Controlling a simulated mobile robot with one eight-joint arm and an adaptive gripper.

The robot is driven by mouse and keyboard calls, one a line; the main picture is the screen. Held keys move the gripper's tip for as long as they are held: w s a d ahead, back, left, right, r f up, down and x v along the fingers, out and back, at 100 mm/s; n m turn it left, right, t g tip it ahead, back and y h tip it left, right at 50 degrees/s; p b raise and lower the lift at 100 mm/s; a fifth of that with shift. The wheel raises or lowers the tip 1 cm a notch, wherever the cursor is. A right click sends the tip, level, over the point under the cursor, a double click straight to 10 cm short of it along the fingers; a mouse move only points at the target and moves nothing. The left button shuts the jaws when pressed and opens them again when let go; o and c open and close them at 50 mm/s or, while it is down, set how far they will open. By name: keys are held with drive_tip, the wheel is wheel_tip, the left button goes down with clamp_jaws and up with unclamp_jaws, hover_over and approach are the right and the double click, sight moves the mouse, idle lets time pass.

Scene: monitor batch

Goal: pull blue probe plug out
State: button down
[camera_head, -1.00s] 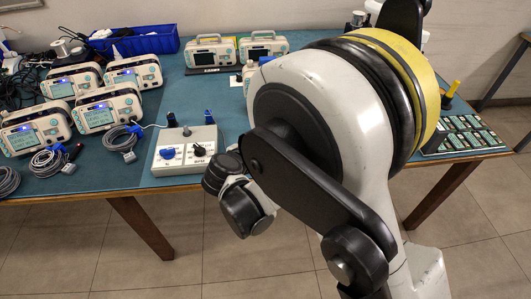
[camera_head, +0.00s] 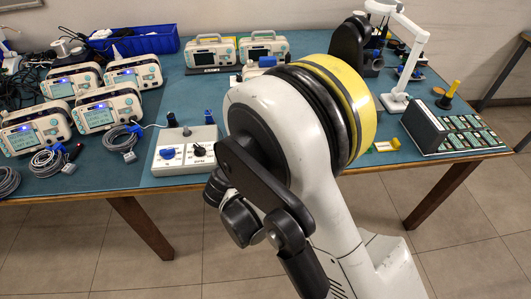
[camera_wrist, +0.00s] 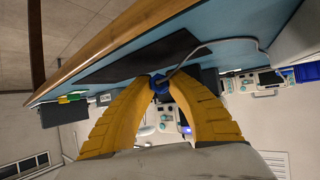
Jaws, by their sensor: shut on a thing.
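In the wrist view my gripper (camera_wrist: 160,80) has two yellow ribbed fingers closed at the tips on a small blue plug (camera_wrist: 159,88). A thin grey cable seems to run from the plug up to the right. I cannot tell whether the plug still sits in a socket. In the head view my own arm hides the gripper and the held plug.
Several monitors (camera_head: 97,117) with coiled cables stand at the left of the table (camera_head: 130,178). Two more monitors (camera_head: 210,52) stand at the back, beside a blue bin (camera_head: 140,40). A board rack (camera_head: 425,128) and white lamp arm (camera_head: 412,50) are at the right.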

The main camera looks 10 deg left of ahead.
drive_tip(key=shift+f, duration=0.3)
drive_tip(key=shift+f, duration=0.6)
drive_tip(key=c, duration=1.3)
unclamp_jaws()
drive_tip(key=shift+c, duration=0.2)
drive_tip(key=v, duration=1.2)
drive_tip(key=shift+d, duration=0.1)
